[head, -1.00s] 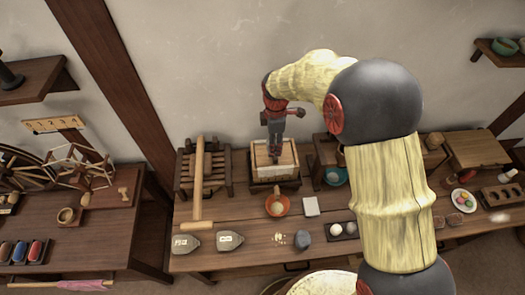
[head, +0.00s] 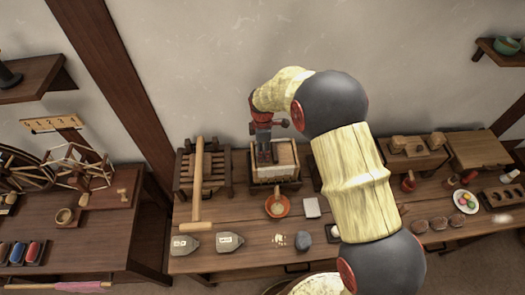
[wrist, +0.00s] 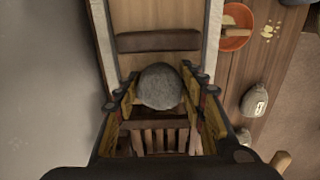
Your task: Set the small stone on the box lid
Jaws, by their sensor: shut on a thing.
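My gripper (head: 264,157) is over the left part of the box (head: 277,180), which has pale walls and stands at the back of the bench. The wooden box lid (head: 286,153) shows to its right. In the wrist view, my gripper (wrist: 160,98) is shut on the small stone (wrist: 160,86), round and grey, between both fingers. The lid (wrist: 156,14) with a dark crossbar (wrist: 158,41) lies beyond the stone. I cannot tell whether the stone touches the lid. The stone is hidden in the head view.
A slatted rack (head: 187,170) stands close left of the box. An orange bowl (head: 277,207), a white block (head: 311,207), a dark grey stone (head: 304,237) and two tagged grey weights (head: 230,242) lie in front. My arm covers the bench right of the box.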

